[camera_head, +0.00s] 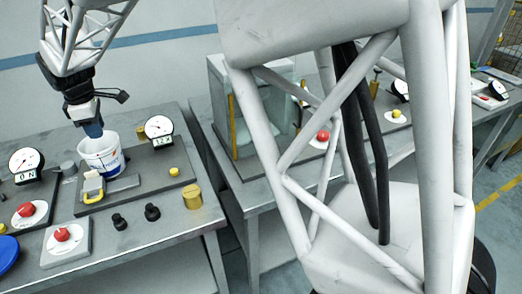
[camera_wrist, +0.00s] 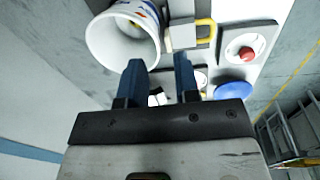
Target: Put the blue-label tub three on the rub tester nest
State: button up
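A white tub (camera_head: 100,157) with a blue-and-red label stands upright, mouth up, on the left bench. It stands behind a yellow-handled clamp-like part (camera_head: 93,186) on a dark plate (camera_head: 150,178) of a bench device. My gripper (camera_head: 93,130) points down at the tub's mouth. In the wrist view, my gripper's two blue fingers (camera_wrist: 159,68) are apart, and the tub (camera_wrist: 122,38) is at upper left. The left fingertip overlaps the tub's near rim; the right one is clear of it. I cannot tell whether they touch the wall. The tub's base is partly hidden.
A dial reading 12X (camera_head: 159,129) stands behind the plate, another dial (camera_head: 26,163) at left. Red buttons (camera_head: 62,234), black knobs (camera_head: 152,212) and a brass cylinder (camera_head: 192,196) lie nearer. A blue disc (camera_head: 7,253) is at the left edge. My arm hides part of the right bench.

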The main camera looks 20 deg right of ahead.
jog(key=s+d+r+m, duration=0.3)
jog(key=s+d+m, duration=0.1)
jog(key=s+d, duration=0.5)
jog(key=s+d+r+m, duration=0.2)
jog(key=s+d+m, duration=0.2)
jog(key=s+d, duration=0.5)
jog(key=s+d+f+m, duration=0.2)
jog(key=s+d+m, duration=0.2)
jog(key=s+d, duration=0.3)
jog(key=s+d+f+m+t, duration=0.1)
jog(key=s+d+m, duration=0.4)
jog(key=s, duration=0.8)
jog(key=shift+d+f+m, duration=0.3)
jog(key=shift+d+f, duration=0.55)
jog(key=shift+d, duration=0.25)
